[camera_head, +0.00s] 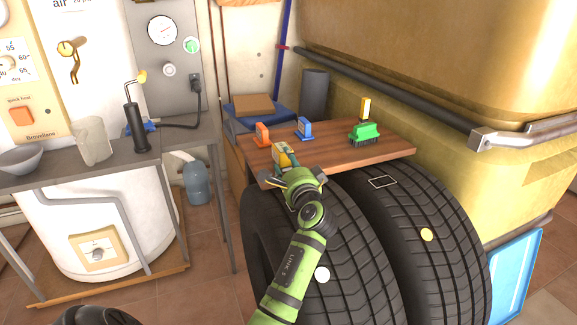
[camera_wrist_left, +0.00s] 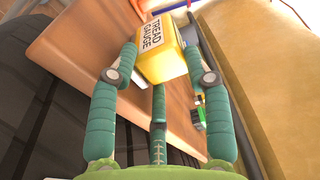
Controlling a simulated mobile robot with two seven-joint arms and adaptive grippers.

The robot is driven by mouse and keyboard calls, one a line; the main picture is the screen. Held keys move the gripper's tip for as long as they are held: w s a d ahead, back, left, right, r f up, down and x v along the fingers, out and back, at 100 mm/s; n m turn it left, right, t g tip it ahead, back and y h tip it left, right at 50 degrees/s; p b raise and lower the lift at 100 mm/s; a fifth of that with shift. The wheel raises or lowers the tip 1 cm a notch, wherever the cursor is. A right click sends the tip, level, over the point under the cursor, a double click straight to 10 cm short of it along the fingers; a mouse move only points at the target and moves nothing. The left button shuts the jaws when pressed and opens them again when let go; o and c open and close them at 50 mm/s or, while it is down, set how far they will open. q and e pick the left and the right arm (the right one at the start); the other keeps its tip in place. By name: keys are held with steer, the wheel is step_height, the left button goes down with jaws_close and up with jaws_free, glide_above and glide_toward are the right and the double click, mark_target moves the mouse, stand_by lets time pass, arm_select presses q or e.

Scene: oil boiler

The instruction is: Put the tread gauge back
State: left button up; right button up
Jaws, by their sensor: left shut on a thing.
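The tread gauge (camera_wrist_left: 158,50) is a yellow block with a white label reading "TREAD GAUGE" in the left wrist view. My left gripper (camera_wrist_left: 155,62) is shut on it, with a green finger on either side. In the head view the gauge (camera_head: 281,151) is at the front left edge of a wooden board (camera_head: 340,161), just beyond my left gripper (camera_head: 288,166). I cannot tell whether the gauge touches the board. My right gripper is not clearly in view.
The board lies on two large tyres (camera_head: 420,225). A grey bench (camera_head: 110,165) is at left.

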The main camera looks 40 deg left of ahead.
arm_select(q)
steer(key=o, duration=0.9)
steer(key=shift+f, duration=0.1)
steer(key=o, duration=0.4)
arm_select(e)
steer(key=shift+r, duration=0.2)
steer(key=shift+w, duration=0.1)
arm_select(q)
steer(key=shift+r, duration=0.25)
steer(key=v, duration=1.1)
steer(key=shift+f+p, duration=0.2)
steer(key=shift+p, duration=0.1)
steer(key=shift+s+d, duration=0.35)
steer(key=shift+d, duration=0.05)
arm_select(e)
steer(key=shift+s+d+f, duration=0.1)
steer(key=shift+s+f, duration=0.15)
steer(key=shift+f, duration=0.25)
steer(key=shift+s+f, duration=0.25)
steer(key=shift+f, duration=0.2)
